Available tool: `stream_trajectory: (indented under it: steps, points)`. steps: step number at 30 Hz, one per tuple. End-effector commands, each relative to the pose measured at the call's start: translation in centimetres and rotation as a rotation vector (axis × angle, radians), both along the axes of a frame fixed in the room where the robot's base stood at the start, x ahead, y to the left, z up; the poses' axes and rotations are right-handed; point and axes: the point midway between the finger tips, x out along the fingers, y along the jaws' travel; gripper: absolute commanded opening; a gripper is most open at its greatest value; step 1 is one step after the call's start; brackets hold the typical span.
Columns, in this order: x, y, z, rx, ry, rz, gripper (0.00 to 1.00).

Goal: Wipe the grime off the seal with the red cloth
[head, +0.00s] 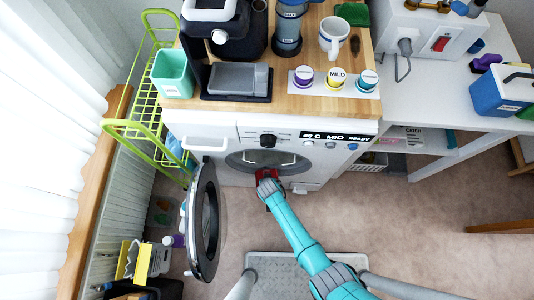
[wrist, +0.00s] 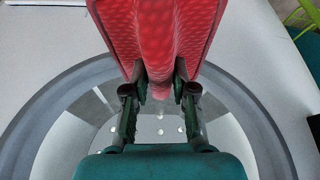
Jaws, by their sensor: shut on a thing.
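My gripper (wrist: 160,98) is shut on the red cloth (wrist: 155,35), which is bunched between its fingers and spreads up out of the wrist view. In the head view the cloth (head: 266,174) shows as a small red patch at the end of my teal arm, at the lower part of the washing machine's opening. The grey seal (wrist: 50,105) rings the drum opening in the wrist view; it also shows in the head view (head: 238,161). The cloth covers part of the ring. I see no clear grime on the visible part. I cannot tell whether the cloth touches the seal.
The round washer door (head: 205,220) stands open left of my arm. A green wire rack (head: 150,130) and bottles are farther left. Floor to the right (head: 420,215) is clear.

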Motion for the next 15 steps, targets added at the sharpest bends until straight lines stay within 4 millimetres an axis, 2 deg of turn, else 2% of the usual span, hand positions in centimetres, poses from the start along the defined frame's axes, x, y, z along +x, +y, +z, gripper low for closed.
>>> stream_trajectory:
  steps: [9, 15]
  points:
    - [3.1, -0.1, -1.0, 0.000, -0.001, -0.001, 0.00]
    - [4.1, -0.2, -1.4, 0.001, -0.001, -0.002, 0.00]
